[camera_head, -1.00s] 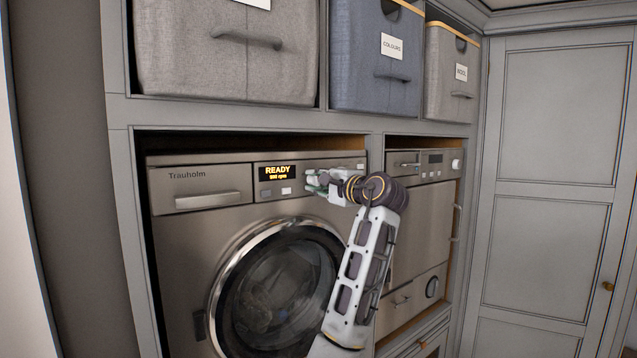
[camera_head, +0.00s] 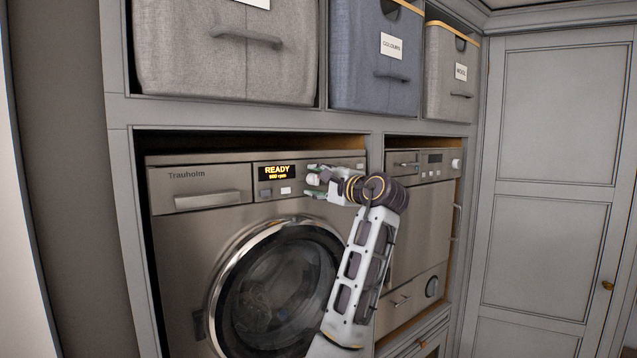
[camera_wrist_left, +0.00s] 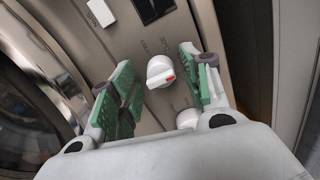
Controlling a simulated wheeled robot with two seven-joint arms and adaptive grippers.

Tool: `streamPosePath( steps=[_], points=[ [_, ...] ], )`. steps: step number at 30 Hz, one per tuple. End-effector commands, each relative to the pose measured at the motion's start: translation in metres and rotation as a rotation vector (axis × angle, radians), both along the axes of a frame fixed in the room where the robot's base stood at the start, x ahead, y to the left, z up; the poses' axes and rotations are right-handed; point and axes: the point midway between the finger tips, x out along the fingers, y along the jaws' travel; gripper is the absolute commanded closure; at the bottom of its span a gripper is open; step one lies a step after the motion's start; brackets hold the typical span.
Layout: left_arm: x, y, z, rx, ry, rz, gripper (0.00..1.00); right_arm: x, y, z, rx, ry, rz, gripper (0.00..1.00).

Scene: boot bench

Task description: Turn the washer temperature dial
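The washer (camera_head: 203,240) has a steel front with a lit display (camera_head: 277,172) reading READY. A white dial (camera_wrist_left: 160,71) with a red mark shows in the left wrist view, and in the head view (camera_head: 313,179). A second white knob (camera_wrist_left: 188,118) sits closer to the gripper's palm, partly hidden. My right gripper is not in view.
The round washer door (camera_head: 277,290) is below the panel. A second appliance (camera_head: 423,215) stands to the right behind my left arm. Fabric bins, one blue (camera_head: 375,65), fill the shelf above. A closed grey door (camera_head: 550,190) is at the right.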

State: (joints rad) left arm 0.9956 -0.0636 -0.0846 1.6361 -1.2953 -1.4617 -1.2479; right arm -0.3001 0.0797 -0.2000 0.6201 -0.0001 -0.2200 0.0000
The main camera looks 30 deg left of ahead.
Motion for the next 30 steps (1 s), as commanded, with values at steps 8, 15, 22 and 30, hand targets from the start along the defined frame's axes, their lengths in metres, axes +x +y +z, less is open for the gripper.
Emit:
streamPosePath(
  steps=[8, 15, 22, 30],
  points=[
    [0.0, 0.0, 0.001, 0.001, -0.001, 0.0, 0.51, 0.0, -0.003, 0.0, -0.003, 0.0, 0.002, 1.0],
    [-0.004, -0.009, 0.001, 0.0, -0.002, -0.001, 0.51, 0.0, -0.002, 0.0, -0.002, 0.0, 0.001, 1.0],
    [-0.013, -0.033, 0.001, 0.0, -0.001, -0.002, 0.51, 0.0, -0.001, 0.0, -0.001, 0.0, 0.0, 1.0],
    [-0.029, -0.071, 0.0, 0.0, -0.001, -0.002, 0.51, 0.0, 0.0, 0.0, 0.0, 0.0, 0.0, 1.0]
  ],
)
